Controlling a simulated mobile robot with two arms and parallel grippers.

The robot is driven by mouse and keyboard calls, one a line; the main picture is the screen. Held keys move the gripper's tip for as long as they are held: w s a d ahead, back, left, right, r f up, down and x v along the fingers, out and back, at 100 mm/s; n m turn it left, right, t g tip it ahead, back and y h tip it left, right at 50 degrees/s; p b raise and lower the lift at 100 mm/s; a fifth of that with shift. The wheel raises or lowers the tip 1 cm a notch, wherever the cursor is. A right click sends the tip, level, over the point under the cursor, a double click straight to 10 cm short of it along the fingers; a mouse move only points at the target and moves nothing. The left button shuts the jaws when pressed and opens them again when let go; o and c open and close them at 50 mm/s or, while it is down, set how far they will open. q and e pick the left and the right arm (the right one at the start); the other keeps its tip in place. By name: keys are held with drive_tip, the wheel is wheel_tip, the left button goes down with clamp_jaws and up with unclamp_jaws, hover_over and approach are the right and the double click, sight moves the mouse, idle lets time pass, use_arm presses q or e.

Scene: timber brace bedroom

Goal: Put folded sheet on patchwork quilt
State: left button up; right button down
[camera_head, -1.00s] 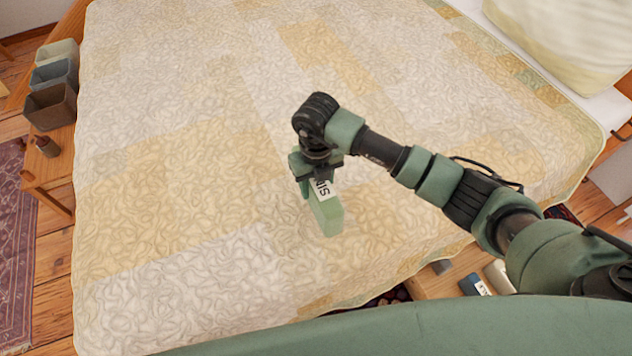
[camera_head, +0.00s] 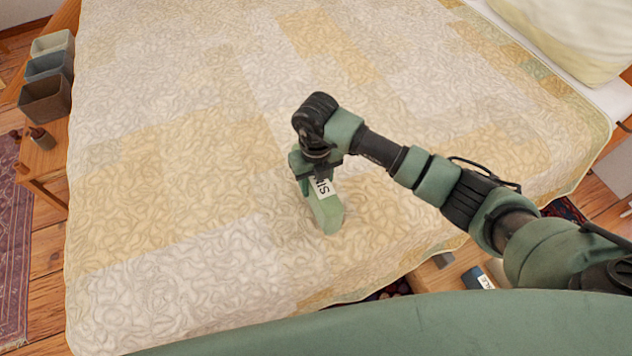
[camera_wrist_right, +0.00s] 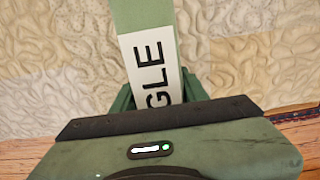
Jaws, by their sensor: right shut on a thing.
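The folded sheet (camera_head: 328,213) is a pale green slab with a white label in black letters. My right gripper (camera_head: 314,182) is shut on it and holds it tilted over the near part of the patchwork quilt (camera_head: 170,200). The sheet's lower end is at or very close to the quilt; I cannot tell whether it touches. In the right wrist view the sheet (camera_wrist_right: 145,16) runs up from between the fingers, with part of its label readable, "GLE". My left gripper is not in view.
The quilt around the sheet is clear. A pillow (camera_head: 570,35) lies at the top right. Several open bins (camera_head: 48,97) stand on a wooden bench (camera_head: 50,160) at the left. Below the bed's near edge, small items (camera_head: 476,279) show on a wooden surface.

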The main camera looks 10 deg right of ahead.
use_arm(q)
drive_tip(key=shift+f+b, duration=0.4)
drive_tip(key=shift+b, duration=0.1)
use_arm(e)
drive_tip(key=shift+d+f, duration=0.1)
drive_tip(key=shift+f, duration=0.45)
drive_tip(key=c, duration=0.9)
unclamp_jaws()
drive_tip(key=shift+c, duration=0.2)
drive_tip(key=shift+o, duration=1.3)
drive_tip(key=shift+s+f, duration=0.1)
drive_tip(key=shift+f, duration=0.05)
